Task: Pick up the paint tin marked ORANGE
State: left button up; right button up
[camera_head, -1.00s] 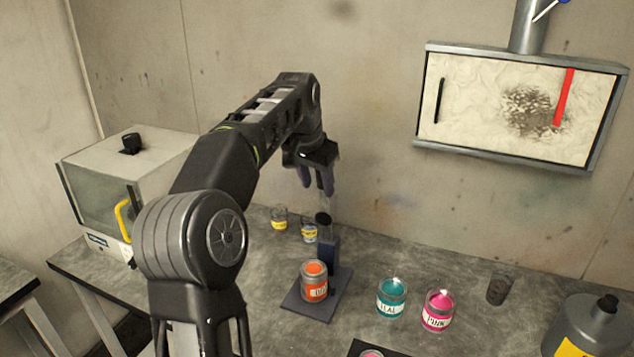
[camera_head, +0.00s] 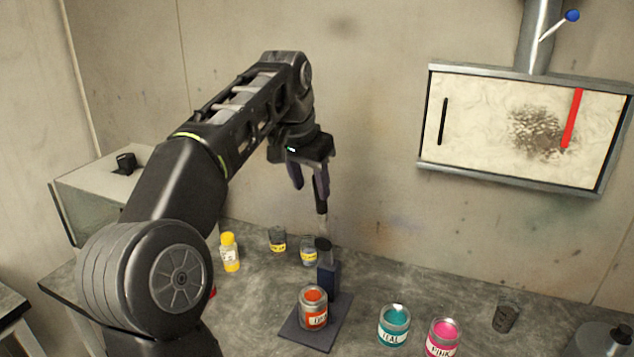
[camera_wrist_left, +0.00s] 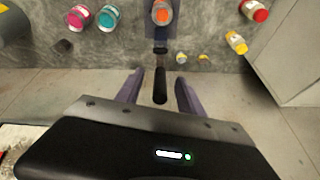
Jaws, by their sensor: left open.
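The orange paint tin (camera_head: 313,308), with orange paint at its open top and a partly legible label, stands upright on the dark base plate (camera_head: 300,334) of a small stand. It also shows at the top of the left wrist view (camera_wrist_left: 162,14). My right gripper is not in view.
The stand's dark post (camera_head: 328,277) rises right behind the tin. A teal tin (camera_head: 394,325) and a pink tin (camera_head: 442,339) stand to the right. Two small tins (camera_head: 277,239) (camera_head: 309,252) and a yellow-capped bottle (camera_head: 230,252) stand behind left. The wall closes the back.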

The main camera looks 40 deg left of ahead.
aim_at(311, 318)
jog(key=k, duration=1)
